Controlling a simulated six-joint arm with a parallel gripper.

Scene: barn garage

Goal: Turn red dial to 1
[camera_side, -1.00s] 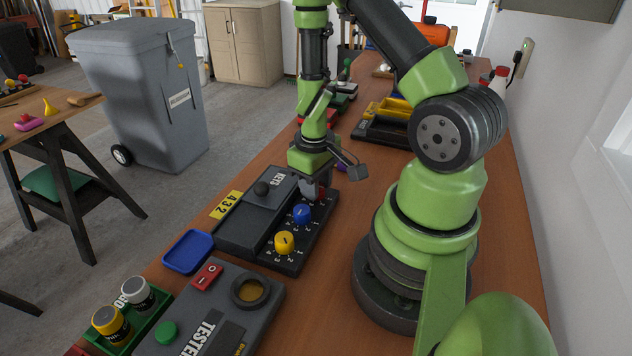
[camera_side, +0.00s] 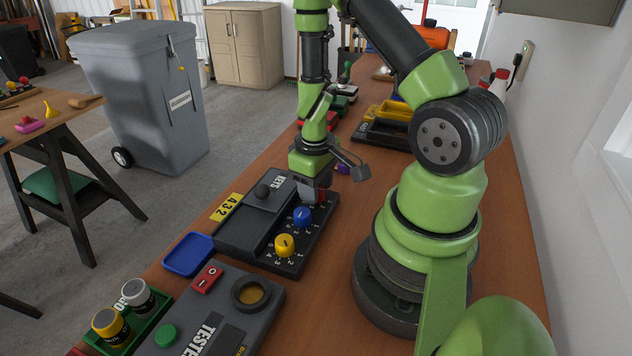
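The black lock box (camera_side: 240,236), marked KEYS, lies on the wooden bench with a row of dials along its right side. The yellow dial (camera_side: 284,245) is nearest the camera and the blue dial (camera_side: 302,216) is in the middle. The red dial (camera_side: 321,196) is farthest and mostly hidden by my gripper (camera_side: 312,190). My gripper points down right at the red dial, its fingers at or around it. I cannot tell whether they grip it. The red dial's pointer and numbers are hidden.
A yellow 432 label (camera_side: 227,206) lies beside the box. A blue tray (camera_side: 188,255) and a grey tester (camera_side: 215,315) are nearer the camera. Black and yellow bins (camera_side: 385,125) stand behind my gripper. Bare bench lies between the box and my base.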

